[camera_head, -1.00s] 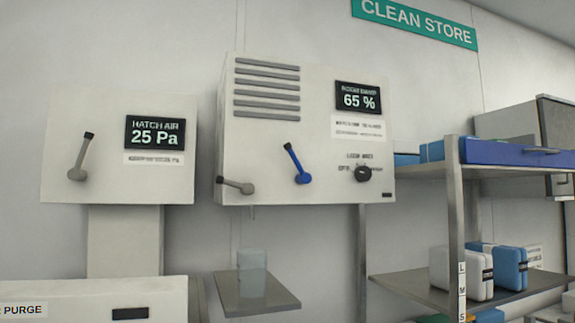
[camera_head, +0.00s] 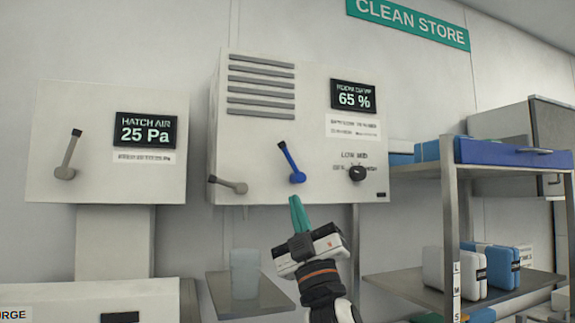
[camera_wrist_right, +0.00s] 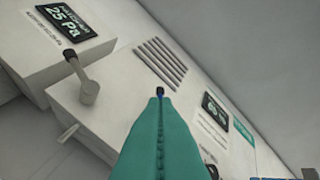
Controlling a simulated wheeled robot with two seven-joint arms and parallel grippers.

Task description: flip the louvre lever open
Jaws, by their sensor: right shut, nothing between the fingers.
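The white wall box with louvre slats (camera_head: 262,85) carries a blue lever (camera_head: 290,163), tilted up and to the left. The same box has a short grey lever (camera_head: 229,185) at its lower left, pointing left; it also shows in the right wrist view (camera_wrist_right: 83,80). I cannot tell from labels which one is the louvre lever. My right gripper (camera_head: 296,200) has teal fingers, shut and empty, just below the blue lever in the picture. In the right wrist view the fingers (camera_wrist_right: 158,100) hide most of the blue lever; only a dark tip shows. Contact cannot be told. My left gripper is out of view.
A black knob (camera_head: 357,173) sits right of the blue lever. The hatch air box (camera_head: 60,110) on the left has its own grey lever (camera_head: 69,155). A small shelf (camera_head: 225,290) with a translucent cup (camera_head: 245,272) is below. A shelving rack (camera_head: 450,240) stands right.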

